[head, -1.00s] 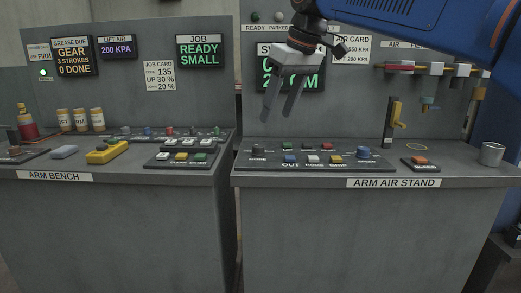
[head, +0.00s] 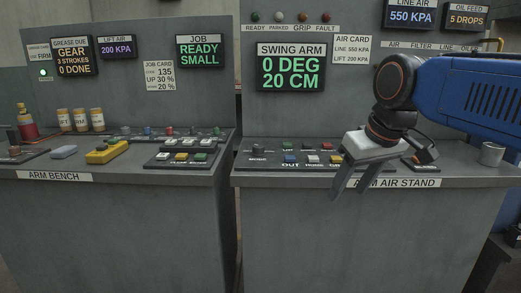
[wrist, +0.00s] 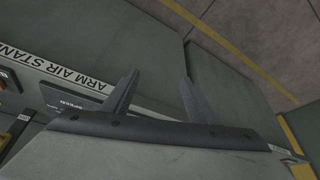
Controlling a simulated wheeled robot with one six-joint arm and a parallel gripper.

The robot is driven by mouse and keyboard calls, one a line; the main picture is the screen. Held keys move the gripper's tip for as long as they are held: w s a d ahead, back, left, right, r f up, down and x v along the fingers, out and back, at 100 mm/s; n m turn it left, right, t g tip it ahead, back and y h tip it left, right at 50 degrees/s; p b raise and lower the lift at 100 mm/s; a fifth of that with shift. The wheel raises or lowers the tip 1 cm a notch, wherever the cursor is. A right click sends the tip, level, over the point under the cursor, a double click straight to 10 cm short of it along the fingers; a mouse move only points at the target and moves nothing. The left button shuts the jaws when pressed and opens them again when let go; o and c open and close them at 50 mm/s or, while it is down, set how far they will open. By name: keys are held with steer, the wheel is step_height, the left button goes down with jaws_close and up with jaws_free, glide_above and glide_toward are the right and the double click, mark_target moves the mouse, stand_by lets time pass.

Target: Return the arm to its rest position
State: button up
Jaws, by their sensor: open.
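My gripper (head: 353,181) hangs in front of the arm air stand (head: 285,225) in the head view. Its two grey fingers are apart and point down, with nothing between them. My blue arm reaches in from the right and covers part of the stand's top and back panel. In the wrist view the gripper's fingers (wrist: 158,98) also stand apart and empty, with the stand's label strip (wrist: 55,70) to the left and the floor beyond. The swing arm display (head: 291,67) reads 0 DEG, 20 CM.
A button panel (head: 268,160) lies on the stand's top, its right part hidden by my gripper. A metal cup (head: 492,154) stands at the right end. The arm bench (head: 110,225) at left holds a yellow device (head: 107,152) and several cans. Open floor (wrist: 265,40) shows in the wrist view.

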steer(key=s+d+f+m, duration=0.1)
steer(key=s+d+f, duration=0.2)
steer(key=f, duration=0.3)
steer(key=s+d+f+m+h, duration=0.1)
steer(key=s+d+f, duration=0.2)
steer(key=s+f, duration=0.3)
steer(key=s+d+f+m, duration=0.2)
steer(key=s+f, duration=0.3)
steer(key=f, duration=0.3)
steer(key=shift+d+h, duration=0.3)
steer(key=shift+d, duration=0.15)
